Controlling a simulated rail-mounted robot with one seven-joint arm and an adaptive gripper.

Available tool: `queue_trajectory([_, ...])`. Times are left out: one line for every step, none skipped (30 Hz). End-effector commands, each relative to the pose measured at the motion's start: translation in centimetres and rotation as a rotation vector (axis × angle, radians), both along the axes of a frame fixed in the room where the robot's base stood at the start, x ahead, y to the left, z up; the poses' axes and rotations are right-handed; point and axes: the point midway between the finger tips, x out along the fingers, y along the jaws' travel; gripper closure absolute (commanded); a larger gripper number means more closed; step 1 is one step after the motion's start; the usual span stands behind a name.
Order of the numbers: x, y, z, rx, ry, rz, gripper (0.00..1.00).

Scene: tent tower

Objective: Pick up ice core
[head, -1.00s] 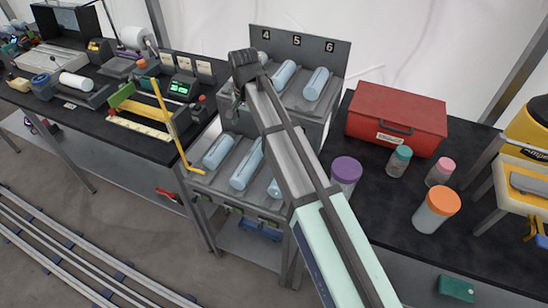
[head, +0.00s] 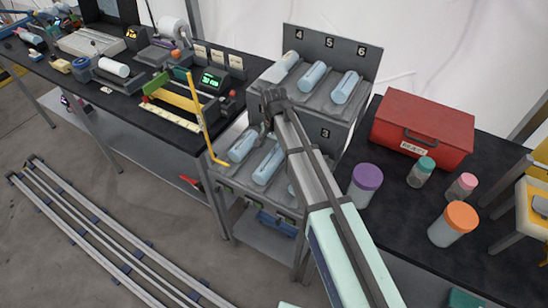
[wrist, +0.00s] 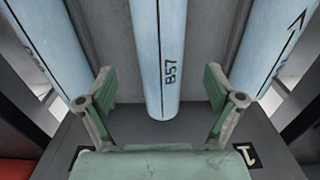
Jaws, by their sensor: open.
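In the wrist view my gripper (wrist: 159,72) is open, one green finger on each side of a pale blue ice core (wrist: 158,50) marked with dark characters like "B57". The core lies lengthwise between the fingers, with gaps on both sides. Other pale blue cores lie at the left (wrist: 36,45) and right (wrist: 272,40). In the head view the rack (head: 330,130) holds cores on two tiers. Lower-tier cores show at the left (head: 242,146) and middle (head: 268,165); my arm partly hides a third. My gripper (head: 268,125) is over the lower tier, its fingertips hidden there.
Upper-tier cores, such as the middle one (head: 312,77), lie below labels 4, 5 and 6. A yellow bent bar (head: 203,118) stands left of the rack. A red case (head: 424,125) and a purple-lidded jar (head: 365,185) are at the right.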

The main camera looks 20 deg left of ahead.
Motion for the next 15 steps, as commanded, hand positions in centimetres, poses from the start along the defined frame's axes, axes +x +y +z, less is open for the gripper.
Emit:
queue_trajectory([0.0,0.0,-0.2,-0.001,0.001,0.0,0.08])
queue_trajectory([0.0,0.0,-0.3,-0.001,0.001,0.0,0.08])
queue_trajectory([0.0,0.0,-0.4,0.0,0.001,0.0,0.08])
queue_trajectory([0.0,0.0,-0.4,0.0,0.001,0.0,0.08])
queue_trajectory([0.0,0.0,-0.5,-0.001,0.001,0.0,0.08])
queue_trajectory([0.0,0.0,-0.7,-0.001,0.001,0.0,0.08])
queue_trajectory([0.0,0.0,-0.9,-0.001,0.001,0.0,0.08])
queue_trajectory([0.0,0.0,-1.1,-0.001,0.001,0.0,0.08])
queue_trajectory([-0.1,0.0,-1.5,-0.001,0.001,0.0,0.08])
queue_trajectory([-0.1,0.0,-1.8,-0.002,0.002,0.0,0.08])
queue_trajectory([-0.1,0.0,-2.1,-0.002,0.002,0.0,0.08])
queue_trajectory([-0.1,0.1,-2.5,-0.002,0.002,0.0,0.08])
queue_trajectory([-0.1,0.1,-2.9,-0.002,0.002,0.0,0.08])
queue_trajectory([-0.2,0.1,-3.2,-0.002,0.002,0.0,0.08])
queue_trajectory([-0.1,0.1,-3.7,-0.002,0.002,0.0,0.08])
